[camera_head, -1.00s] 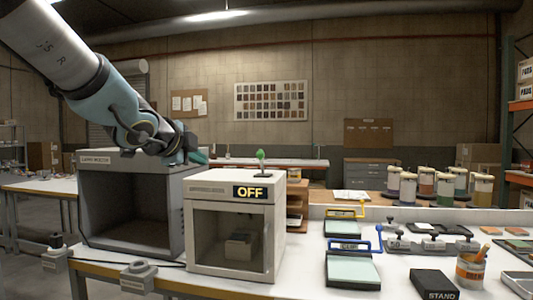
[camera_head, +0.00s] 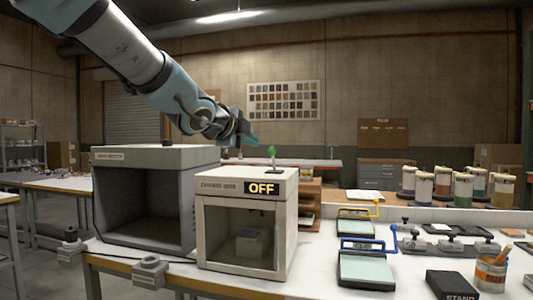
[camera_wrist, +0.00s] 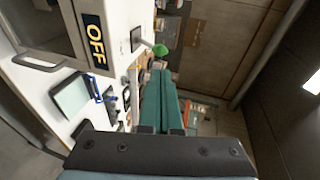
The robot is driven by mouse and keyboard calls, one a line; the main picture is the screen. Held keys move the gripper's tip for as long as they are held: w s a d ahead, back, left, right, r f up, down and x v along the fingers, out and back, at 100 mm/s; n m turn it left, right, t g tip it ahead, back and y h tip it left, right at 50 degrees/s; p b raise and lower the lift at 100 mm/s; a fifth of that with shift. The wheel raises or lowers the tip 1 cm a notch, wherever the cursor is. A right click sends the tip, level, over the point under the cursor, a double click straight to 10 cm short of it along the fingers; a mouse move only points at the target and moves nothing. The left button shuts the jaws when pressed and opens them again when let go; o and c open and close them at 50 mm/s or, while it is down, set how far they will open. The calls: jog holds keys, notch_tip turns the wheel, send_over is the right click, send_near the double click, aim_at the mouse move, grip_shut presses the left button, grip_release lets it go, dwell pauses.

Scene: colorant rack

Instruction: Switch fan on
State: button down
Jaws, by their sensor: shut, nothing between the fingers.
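The fan switch is a small lever with a green knob (camera_head: 271,150) on top of the smaller pale cabinet (camera_head: 218,184), beside a black sign reading OFF (camera_head: 262,188). The lever stands about upright. In the wrist view the green knob (camera_wrist: 160,50) shows just left of the fingertips, and the OFF sign (camera_wrist: 95,40) is at the upper left. My gripper (camera_head: 252,141) is above the cabinet, a little left of the knob in the head view. Its teal fingers (camera_wrist: 165,80) are shut together and empty. I cannot tell whether they touch the knob.
A larger grey open-fronted booth (camera_head: 145,155) stands left of the cabinet. Blue-handled and yellow-handled trays (camera_head: 366,268), a cup (camera_head: 490,272) and colorant jars (camera_head: 443,185) stand to the right.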

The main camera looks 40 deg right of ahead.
aim_at(271, 149)
jog(key=b+x, duration=0.1)
jog(key=x, duration=0.8)
jog(key=shift+d+f, duration=0.1)
jog(key=shift+d, duration=0.1)
